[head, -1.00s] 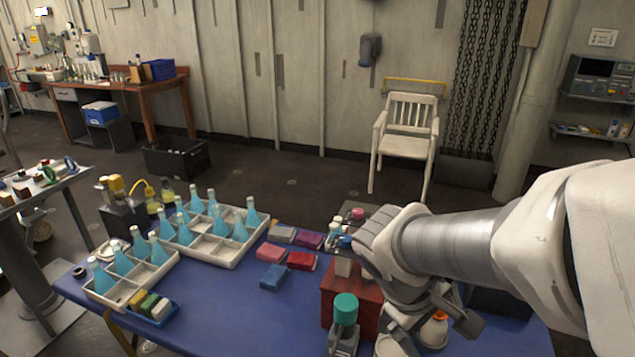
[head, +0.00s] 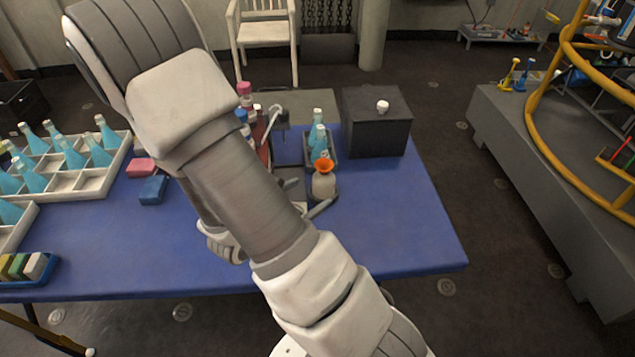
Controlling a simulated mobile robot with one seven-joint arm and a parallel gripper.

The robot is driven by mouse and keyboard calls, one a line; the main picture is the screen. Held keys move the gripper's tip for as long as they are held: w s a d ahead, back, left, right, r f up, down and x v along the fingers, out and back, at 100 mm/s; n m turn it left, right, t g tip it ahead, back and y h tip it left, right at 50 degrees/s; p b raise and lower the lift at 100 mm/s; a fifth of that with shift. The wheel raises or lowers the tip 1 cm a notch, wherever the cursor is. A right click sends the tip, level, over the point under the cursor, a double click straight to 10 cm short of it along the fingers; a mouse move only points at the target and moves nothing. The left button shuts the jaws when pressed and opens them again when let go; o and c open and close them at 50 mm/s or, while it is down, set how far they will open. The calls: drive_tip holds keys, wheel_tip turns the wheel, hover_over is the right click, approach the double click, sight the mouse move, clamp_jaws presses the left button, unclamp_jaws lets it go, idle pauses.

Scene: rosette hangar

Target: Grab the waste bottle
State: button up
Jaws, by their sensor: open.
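A squat beige bottle with an orange funnel-shaped top (head: 323,183), which looks like the waste bottle, stands upright on the blue table (head: 410,225), right of the middle. My gripper (head: 313,195) is low at the bottle's left and front side. Its grey fingers show apart, one left of the bottle and one in front of its base. The gripper is open and not closed on the bottle. My arm hides the gripper's body, and I cannot tell whether a finger touches the bottle.
A tray of blue bottles (head: 307,149) stands just behind the waste bottle. A dark box with a white knob (head: 377,125) is behind right. White crates with blue bottles (head: 75,190) and sponges (head: 25,266) are left. The table's right front is clear.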

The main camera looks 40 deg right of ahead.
sight(321, 189)
drive_tip(key=f+n, duration=0.1)
drive_tip(key=f+t, duration=0.1)
drive_tip(key=w+f+n, duration=0.1)
drive_tip(key=f, duration=0.1)
drive_tip(key=shift+a+n, duration=0.3)
drive_tip(key=shift+a, duration=0.1)
drive_tip(key=shift+w+d+f+t+y+b, duration=0.15)
drive_tip(key=shift+t+y+b, duration=0.15)
drive_tip(key=shift+b, duration=0.05)
drive_tip(key=b+x, duration=0.1)
drive_tip(key=x, duration=1)
drive_tip(key=shift+w+b+x, duration=0.1)
drive_tip(key=shift+b+x, duration=0.3)
drive_tip(key=shift+x, duration=1.1)
drive_tip(key=shift+w+b+x, duration=0.15)
drive_tip(key=shift+b+x, duration=0.2)
drive_tip(key=shift+x, duration=1.1)
drive_tip(key=shift+c, duration=0.2)
